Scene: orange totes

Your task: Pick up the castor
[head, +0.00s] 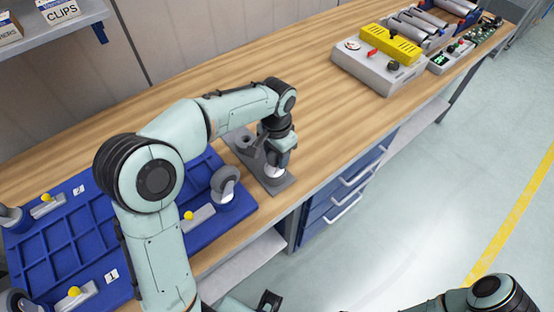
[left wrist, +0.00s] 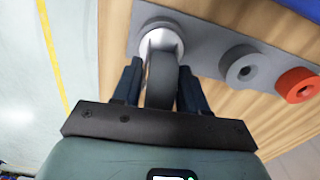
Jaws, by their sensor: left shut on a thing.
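My left gripper (head: 275,160) reaches down at the table's front edge, over a grey fixture plate (head: 281,186). In the left wrist view, its two dark fingers (left wrist: 159,88) are closed on both sides of a castor's dark grey wheel (left wrist: 160,78). The castor's white part (left wrist: 161,42) is at the grey plate; I cannot tell whether it touches it. In the head view the gripper mostly hides this castor, with a pale part (head: 275,171) showing below. Another castor (head: 225,187) stands on the blue tray (head: 60,250).
A grey ring (left wrist: 241,66) and an orange-red ring (left wrist: 297,86) lie beside the held castor in the left wrist view. A grey box with a yellow top (head: 392,46) stands at the back right. The middle of the wooden table (head: 310,100) is clear.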

